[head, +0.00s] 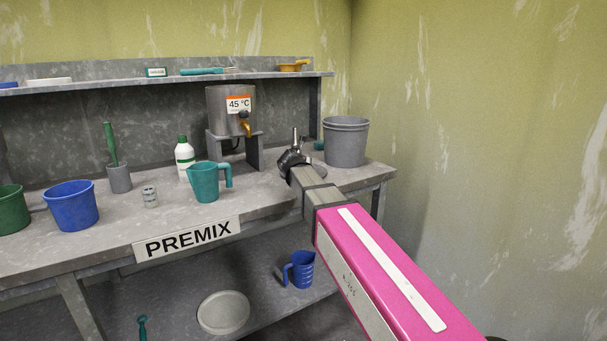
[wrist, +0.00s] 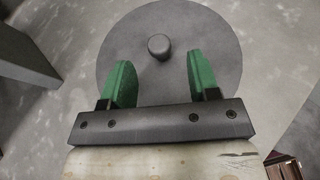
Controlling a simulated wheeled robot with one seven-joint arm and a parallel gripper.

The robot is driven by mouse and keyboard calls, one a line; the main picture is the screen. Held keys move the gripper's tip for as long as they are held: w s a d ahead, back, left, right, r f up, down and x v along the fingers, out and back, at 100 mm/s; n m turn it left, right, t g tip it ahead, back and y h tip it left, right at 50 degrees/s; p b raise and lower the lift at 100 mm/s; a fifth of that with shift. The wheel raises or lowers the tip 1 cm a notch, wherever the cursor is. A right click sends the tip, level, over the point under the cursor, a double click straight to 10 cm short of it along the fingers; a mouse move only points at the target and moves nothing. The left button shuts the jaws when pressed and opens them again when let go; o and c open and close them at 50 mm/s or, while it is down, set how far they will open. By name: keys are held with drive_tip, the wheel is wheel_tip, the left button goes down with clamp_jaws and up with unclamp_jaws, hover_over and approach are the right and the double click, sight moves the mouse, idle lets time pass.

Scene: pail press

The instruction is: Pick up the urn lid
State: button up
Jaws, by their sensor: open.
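The urn lid (wrist: 222,40) is a flat grey disc with a short round knob (wrist: 159,46) at its centre, lying on the grey worktop in the wrist view. My gripper (wrist: 158,72) is open above the lid. Its two green fingers stand on either side of the knob's line, with the knob just past their tips in the picture and nothing held.
A grey bucket (head: 346,142) stands close right of my gripper. A teal jug (head: 205,182), a white bottle (head: 185,158) and a blue bucket (head: 71,206) stand to the left. A shelf (head: 120,80) runs above. In the wrist view a grey block (wrist: 18,55) is at left.

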drive_tip(key=x, duration=0.4)
drive_tip(key=shift+w+r, duration=0.15)
drive_tip(key=shift+r, duration=0.05)
drive_tip(key=c, duration=1)
drive_tip(key=shift+r, duration=0.1)
